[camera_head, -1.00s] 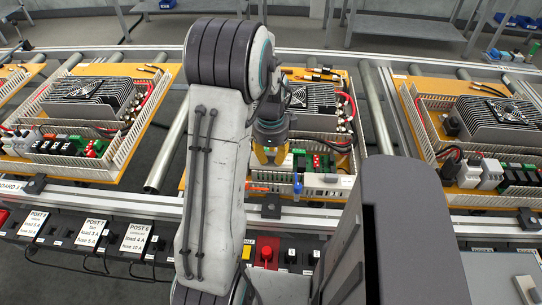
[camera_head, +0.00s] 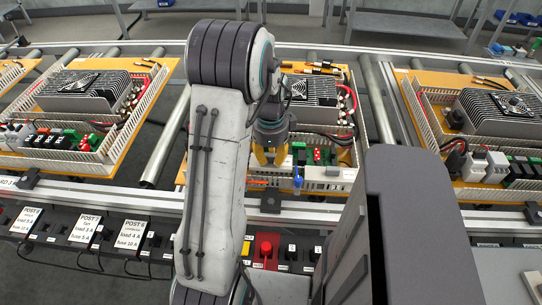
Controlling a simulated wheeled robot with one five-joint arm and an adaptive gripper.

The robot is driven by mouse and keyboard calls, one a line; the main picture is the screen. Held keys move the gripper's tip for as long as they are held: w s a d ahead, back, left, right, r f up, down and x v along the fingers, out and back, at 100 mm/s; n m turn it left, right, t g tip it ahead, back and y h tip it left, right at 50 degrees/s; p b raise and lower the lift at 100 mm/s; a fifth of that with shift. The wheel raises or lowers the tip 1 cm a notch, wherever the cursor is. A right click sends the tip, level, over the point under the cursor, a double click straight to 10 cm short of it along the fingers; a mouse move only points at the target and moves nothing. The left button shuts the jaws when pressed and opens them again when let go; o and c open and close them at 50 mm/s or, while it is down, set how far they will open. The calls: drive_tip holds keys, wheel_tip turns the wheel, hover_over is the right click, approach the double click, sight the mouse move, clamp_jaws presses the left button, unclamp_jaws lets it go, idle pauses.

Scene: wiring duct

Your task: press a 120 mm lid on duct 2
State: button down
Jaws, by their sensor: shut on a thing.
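My gripper (camera_head: 270,157), with yellow fingers, is shut over the front left part of the middle panel (camera_head: 186,173). What it grips is barely visible between and behind the fingers; I take it to be the lid, but its outline and length cannot be made out. The middle panel carries pale slotted wiring duct around its parts. A pale bar-like stretch of duct (camera_head: 325,175) runs along its front edge, right of the fingers. I cannot read which duct is number 2, nor tell whether the held piece touches a duct. My arm hides the panel's left side.
A blue-topped item (camera_head: 298,181) stands at the middle panel's front edge. Similar panels lie left (camera_head: 125,150) and right (camera_head: 415,112) on the roller conveyor. The front rail (camera_head: 110,196) has black clamps (camera_head: 270,200). A red button (camera_head: 265,249) and post cards (camera_head: 131,232) sit below.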

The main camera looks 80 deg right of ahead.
sight(271, 162)
drive_tip(key=shift+f+b, duration=0.6)
drive_tip(key=shift+f, duration=0.35)
drive_tip(key=shift+f+b, duration=0.95)
drive_tip(key=shift+f, duration=0.25)
idle(1.4)
drive_tip(key=c, duration=1.1)
unclamp_jaws()
drive_tip(key=shift+o, duration=0.2)
drive_tip(key=shift+r, duration=0.1)
wheel_tip(271, 162, up, 12)
drive_tip(key=shift+f, duration=0.1)
